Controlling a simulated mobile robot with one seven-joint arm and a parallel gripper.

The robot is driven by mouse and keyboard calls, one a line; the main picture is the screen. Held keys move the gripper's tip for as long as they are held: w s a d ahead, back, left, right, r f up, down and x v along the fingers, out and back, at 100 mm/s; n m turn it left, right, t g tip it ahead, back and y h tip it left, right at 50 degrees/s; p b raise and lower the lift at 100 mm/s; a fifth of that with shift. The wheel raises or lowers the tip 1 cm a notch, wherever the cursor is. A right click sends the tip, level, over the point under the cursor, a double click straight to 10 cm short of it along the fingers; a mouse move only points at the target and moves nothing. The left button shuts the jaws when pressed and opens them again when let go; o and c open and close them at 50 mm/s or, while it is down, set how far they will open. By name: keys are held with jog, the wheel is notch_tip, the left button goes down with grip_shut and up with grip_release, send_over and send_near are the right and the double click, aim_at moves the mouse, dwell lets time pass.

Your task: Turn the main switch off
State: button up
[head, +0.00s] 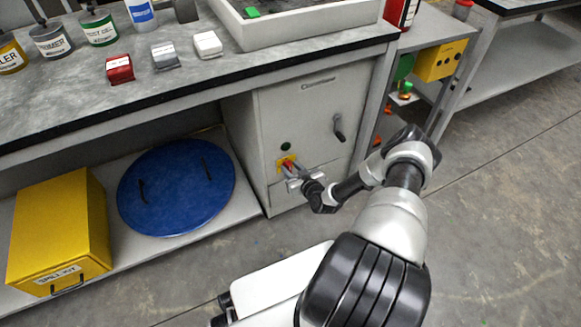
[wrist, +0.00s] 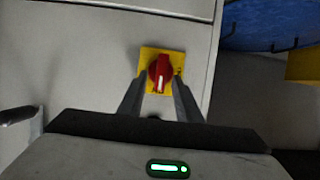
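The main switch is a red rotary knob (wrist: 160,72) on a yellow square plate (wrist: 146,62), set on the front of a grey cabinet (head: 310,100). A pale line on the knob runs roughly upright in the wrist view, toward its lower edge. In the head view the red knob (head: 289,167) is small and partly covered by my gripper. My gripper (wrist: 159,88) is open, its two fingers apart on either side of the knob's lower part in the wrist view. I cannot tell whether they touch it. My gripper (head: 294,181) points at the cabinet front in the head view.
A dark cabinet handle (head: 339,128) and a green round button (head: 286,146) are near the switch. A blue round lid (head: 176,190) and a yellow spill kit box (head: 60,228) lie on the low shelf. The workbench (head: 220,75) overhangs above.

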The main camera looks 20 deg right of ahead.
jog(key=shift+c, duration=0.2)
grip_shut()
